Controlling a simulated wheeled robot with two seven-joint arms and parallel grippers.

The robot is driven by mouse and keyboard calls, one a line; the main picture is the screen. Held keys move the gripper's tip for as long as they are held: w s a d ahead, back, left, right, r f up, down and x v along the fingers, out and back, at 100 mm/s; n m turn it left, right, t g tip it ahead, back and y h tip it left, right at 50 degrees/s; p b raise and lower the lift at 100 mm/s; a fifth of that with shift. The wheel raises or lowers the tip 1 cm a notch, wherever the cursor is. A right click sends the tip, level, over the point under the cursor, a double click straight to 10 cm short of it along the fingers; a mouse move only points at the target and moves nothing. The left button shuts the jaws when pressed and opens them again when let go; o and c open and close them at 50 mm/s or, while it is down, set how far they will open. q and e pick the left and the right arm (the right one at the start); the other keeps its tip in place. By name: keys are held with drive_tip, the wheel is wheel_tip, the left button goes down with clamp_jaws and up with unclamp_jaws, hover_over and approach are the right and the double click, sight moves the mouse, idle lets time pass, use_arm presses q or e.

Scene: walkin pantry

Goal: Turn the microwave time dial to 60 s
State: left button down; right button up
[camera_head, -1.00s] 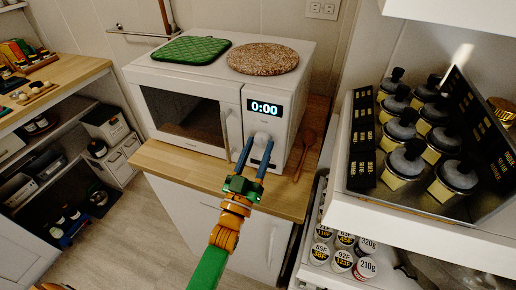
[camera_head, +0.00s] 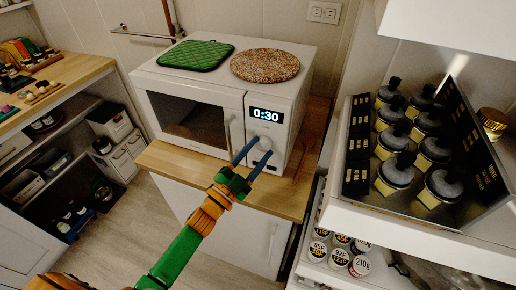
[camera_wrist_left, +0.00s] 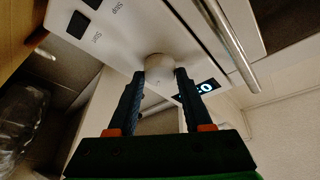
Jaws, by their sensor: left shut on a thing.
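The white microwave (camera_head: 190,92) stands on the wooden counter with its door shut. Its display (camera_head: 267,115) reads 0:30. The round pale time dial (camera_head: 264,143) sits below the display on the front panel. My left gripper (camera_head: 252,152) reaches up to the panel with its two blue fingers on either side of the dial. In the left wrist view the dial (camera_wrist_left: 159,67) is between the fingertips, and the gripper is shut on it. Part of the display (camera_wrist_left: 206,87) shows behind a finger there. My right gripper is not in view.
A green quilted mat (camera_head: 196,55) and a round cork mat (camera_head: 265,66) lie on top of the microwave. A wooden spoon (camera_head: 304,155) lies on the counter to its right. A shelf with several dark-lidded jars (camera_head: 397,170) stands at the right.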

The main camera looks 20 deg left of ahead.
use_arm(q)
drive_tip(key=shift+r+m+g+h+p, duration=0.1)
drive_tip(key=shift+m+g+h+p, duration=0.2)
drive_tip(key=shift+m, duration=0.8)
drive_tip(key=shift+c, duration=1.6)
unclamp_jaws()
drive_tip(key=b+v, duration=0.1)
drive_tip(key=v, duration=0.6)
drive_tip(key=shift+b, duration=0.4)
drive_tip(key=shift+a, duration=0.1)
